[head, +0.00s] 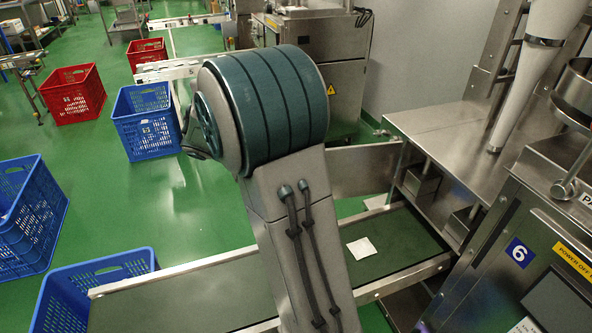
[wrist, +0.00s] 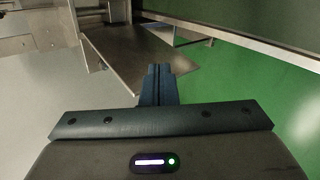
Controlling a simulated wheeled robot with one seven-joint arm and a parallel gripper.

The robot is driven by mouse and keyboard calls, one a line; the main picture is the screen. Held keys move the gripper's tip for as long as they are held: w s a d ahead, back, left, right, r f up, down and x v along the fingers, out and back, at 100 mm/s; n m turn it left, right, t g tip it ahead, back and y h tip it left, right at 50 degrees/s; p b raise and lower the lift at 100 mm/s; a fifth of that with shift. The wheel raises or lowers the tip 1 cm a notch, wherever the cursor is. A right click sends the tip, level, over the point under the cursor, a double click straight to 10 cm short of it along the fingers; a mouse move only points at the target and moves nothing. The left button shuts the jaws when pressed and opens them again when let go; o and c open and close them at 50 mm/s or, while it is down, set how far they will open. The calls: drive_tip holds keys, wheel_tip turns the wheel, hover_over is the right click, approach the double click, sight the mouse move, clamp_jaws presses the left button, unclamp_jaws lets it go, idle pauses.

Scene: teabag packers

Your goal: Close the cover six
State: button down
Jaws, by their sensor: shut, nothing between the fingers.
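The machine with the blue "6" label (head: 519,252) stands at the right in the head view. A flat steel panel (head: 362,170), which looks like its cover, stands out from the machine's side above the green belt, swung open. My arm hides the panel's left end. In the wrist view the steel panel (wrist: 125,55) reaches from the upper left toward the middle. My gripper (wrist: 158,68) is shut and empty, its fingertips close to the panel's lower right end. I cannot tell whether they touch it. My gripper is hidden in the head view.
A green conveyor belt (head: 200,300) with steel rails runs below my arm and carries a white teabag packet (head: 361,248). Blue crates (head: 147,120) and a red crate (head: 72,92) stand on the green floor at left. A steel table (head: 450,125) adjoins the machine.

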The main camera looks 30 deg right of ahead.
drive_tip(key=w+d+f+h+b, duration=0.3)
drive_tip(key=w+f+h, duration=0.1)
drive_tip(key=w+f, duration=0.25)
drive_tip(key=w+d+f+h+b, duration=0.3)
drive_tip(key=w+f+h, duration=0.15)
drive_tip(key=w, duration=0.35)
drive_tip(key=d+t, duration=0.1)
drive_tip(key=d, duration=1)
drive_tip(key=shift+s+a+f, duration=0.1)
drive_tip(key=shift+s+a, duration=0.3)
drive_tip(key=shift+s, duration=0.3)
drive_tip(key=shift+s+a+f, duration=0.1)
drive_tip(key=shift+s+a, duration=0.25)
drive_tip(key=shift+s, duration=0.35)
drive_tip(key=shift+s+a+f, duration=0.1)
drive_tip(key=shift+s+a, duration=0.3)
drive_tip(key=shift+s, duration=0.3)
drive_tip(key=shift+s+n, duration=0.15)
drive_tip(key=shift+n, duration=0.15)
